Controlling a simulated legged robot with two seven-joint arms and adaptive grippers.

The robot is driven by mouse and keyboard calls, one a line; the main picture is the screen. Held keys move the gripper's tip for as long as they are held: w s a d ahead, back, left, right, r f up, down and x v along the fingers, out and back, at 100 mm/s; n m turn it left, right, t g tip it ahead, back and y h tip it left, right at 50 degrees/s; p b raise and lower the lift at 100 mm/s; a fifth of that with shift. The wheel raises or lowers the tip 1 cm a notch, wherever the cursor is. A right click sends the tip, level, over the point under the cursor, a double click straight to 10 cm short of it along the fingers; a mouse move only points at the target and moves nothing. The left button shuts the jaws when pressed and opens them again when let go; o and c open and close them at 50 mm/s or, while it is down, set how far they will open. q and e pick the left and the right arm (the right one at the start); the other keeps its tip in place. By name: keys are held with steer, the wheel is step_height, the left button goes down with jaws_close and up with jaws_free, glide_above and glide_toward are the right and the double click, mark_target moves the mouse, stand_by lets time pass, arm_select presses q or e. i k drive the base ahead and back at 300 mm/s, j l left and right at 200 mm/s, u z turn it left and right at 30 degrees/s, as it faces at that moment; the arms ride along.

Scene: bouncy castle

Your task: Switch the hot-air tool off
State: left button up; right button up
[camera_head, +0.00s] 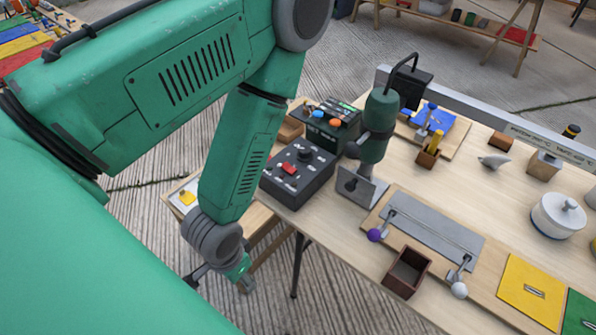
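A dark control box (298,178) with a red rocker switch (289,168) and black knobs sits at the table's left edge. To its right, a green cylindrical tool (379,118) with a dark collar stands upright at a grey metal bracket; it looks like the hot-air tool. I cannot read the switch's position. My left arm comes in from the left and bends down in front of the table's left side. My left gripper (220,281) hangs low, left of and apart from the control box. Its fingers are small and partly hidden, so its opening is unclear. My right gripper is not in view.
Behind the control box is another dark box (331,133) with coloured knobs. A metal plate (435,228) with purple and white ball-ended levers and a brown open box (407,271) stand in front of the tool. A white lidded pot (558,218) is at right.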

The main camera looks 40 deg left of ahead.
mark_target(286, 166)
steer(key=k+j+u, duration=0.15)
steer(key=u, duration=0.3)
steer(key=k+j+u, duration=0.15)
steer(key=u, duration=0.25)
